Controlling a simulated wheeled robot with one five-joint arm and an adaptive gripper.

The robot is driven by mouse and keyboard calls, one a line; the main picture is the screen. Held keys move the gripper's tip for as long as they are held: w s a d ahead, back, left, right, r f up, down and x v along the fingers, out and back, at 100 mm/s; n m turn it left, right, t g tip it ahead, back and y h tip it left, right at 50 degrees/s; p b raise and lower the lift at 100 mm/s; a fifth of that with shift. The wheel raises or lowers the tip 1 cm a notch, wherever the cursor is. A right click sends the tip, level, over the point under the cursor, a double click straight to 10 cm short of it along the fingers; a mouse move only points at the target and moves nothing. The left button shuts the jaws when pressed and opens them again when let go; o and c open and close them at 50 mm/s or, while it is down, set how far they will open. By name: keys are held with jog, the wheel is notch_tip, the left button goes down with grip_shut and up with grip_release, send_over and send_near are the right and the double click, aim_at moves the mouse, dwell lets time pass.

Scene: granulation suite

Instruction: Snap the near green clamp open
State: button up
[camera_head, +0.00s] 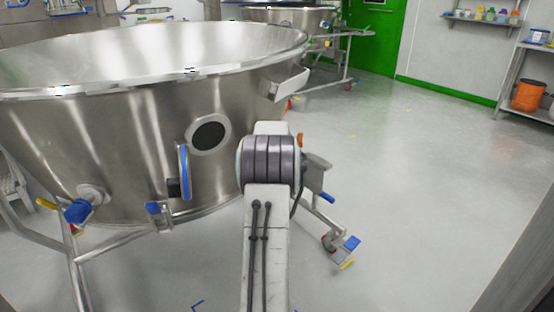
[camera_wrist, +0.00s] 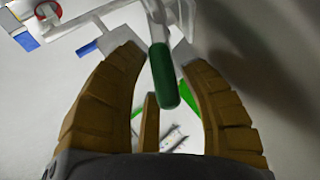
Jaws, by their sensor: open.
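The green clamp (camera_wrist: 163,80) shows in the wrist view as a dark green rounded handle on a pale metal stem. It hangs in the upper middle of that view, between the two brown ribbed fingers of my gripper (camera_wrist: 163,58). The fingers are apart, one on each side of the handle, and I cannot tell whether either touches it. In the head view my arm reaches toward the right side of a large steel bowl (camera_head: 110,130), and the arm hides the gripper and the clamp.
The bowl carries a blue-rimmed handle (camera_head: 184,172) and a blue valve (camera_head: 78,211). A caster with a blue pedal (camera_head: 351,243) stands on the floor right of my arm. An orange bucket (camera_head: 528,95) sits on a rack at far right. The floor at right is clear.

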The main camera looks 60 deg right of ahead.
jog(key=shift+c, duration=0.2)
grip_shut()
dwell(0.3)
